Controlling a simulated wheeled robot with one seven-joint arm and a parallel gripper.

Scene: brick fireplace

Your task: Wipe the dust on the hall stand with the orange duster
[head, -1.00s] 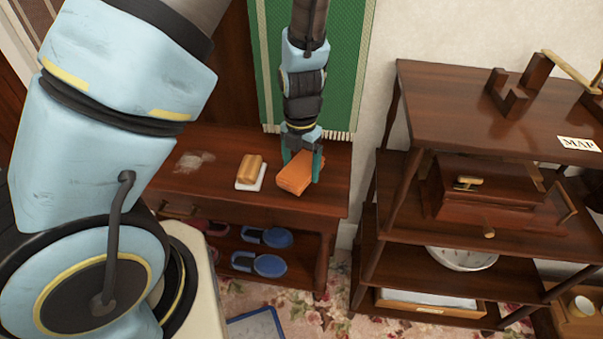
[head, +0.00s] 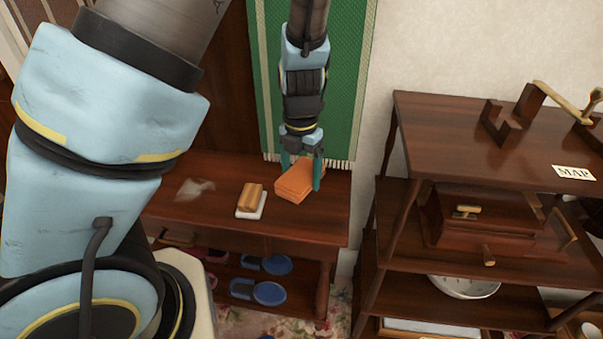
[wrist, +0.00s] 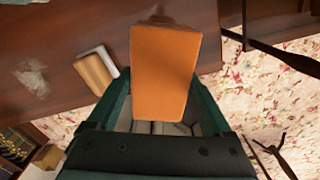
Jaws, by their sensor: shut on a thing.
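The orange duster (head: 297,181) is a block between the green fingers of my gripper (head: 302,176), which is shut on it above the right part of the hall stand (head: 215,213). In the wrist view the duster (wrist: 163,75) fills the middle, between the fingertips of my gripper (wrist: 163,100). I cannot tell whether it touches the wood. A pale dust patch (head: 195,189) lies on the left part of the stand's top. It also shows at the left of the wrist view (wrist: 32,77).
A tan block on a white base (head: 251,200) sits between the dust and the duster. Blue slippers (head: 262,292) lie on the shelf below. A green hanging (head: 345,80) is behind my arm. A dark shelf unit (head: 440,130) stands close on the right.

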